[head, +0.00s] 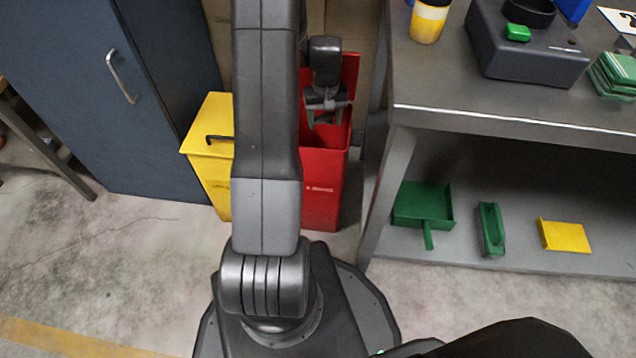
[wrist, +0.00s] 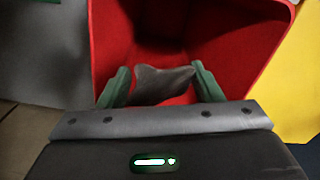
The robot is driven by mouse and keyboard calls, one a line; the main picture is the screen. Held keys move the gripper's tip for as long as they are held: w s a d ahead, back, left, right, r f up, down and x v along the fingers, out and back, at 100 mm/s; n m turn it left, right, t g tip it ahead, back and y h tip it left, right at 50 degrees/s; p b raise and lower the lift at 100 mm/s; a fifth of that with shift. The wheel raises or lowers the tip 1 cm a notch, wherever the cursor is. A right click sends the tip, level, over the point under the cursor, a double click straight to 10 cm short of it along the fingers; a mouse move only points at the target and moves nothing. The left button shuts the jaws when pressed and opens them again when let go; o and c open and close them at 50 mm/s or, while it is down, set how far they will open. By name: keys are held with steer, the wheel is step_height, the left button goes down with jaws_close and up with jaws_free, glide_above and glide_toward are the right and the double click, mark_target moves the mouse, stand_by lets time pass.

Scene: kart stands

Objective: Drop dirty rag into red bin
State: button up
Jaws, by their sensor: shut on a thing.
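The red bin (head: 320,215) stands open between the yellow bin and the workbench, partly hidden behind my arm. My gripper (head: 325,117) is over the bin's opening, pointing down. In the wrist view, my gripper (wrist: 163,88) has its green fingers on either side of a grey, crumpled rag (wrist: 163,84) and is shut on it. The rag hangs over the inside of the red bin (wrist: 110,40), whose red walls surround it. In the head view the rag cannot be made out clearly.
A yellow bin (head: 208,135) with a black handle stands left of the red bin, by a dark blue cabinet (head: 110,100). A grey workbench (head: 450,100) is close on the right. Its lower shelf holds a green dustpan (head: 422,203) and a yellow piece (head: 564,236).

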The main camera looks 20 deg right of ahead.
steer(key=o, duration=1.1)
steer(key=shift+o, duration=0.2)
steer(key=shift+r, duration=0.15)
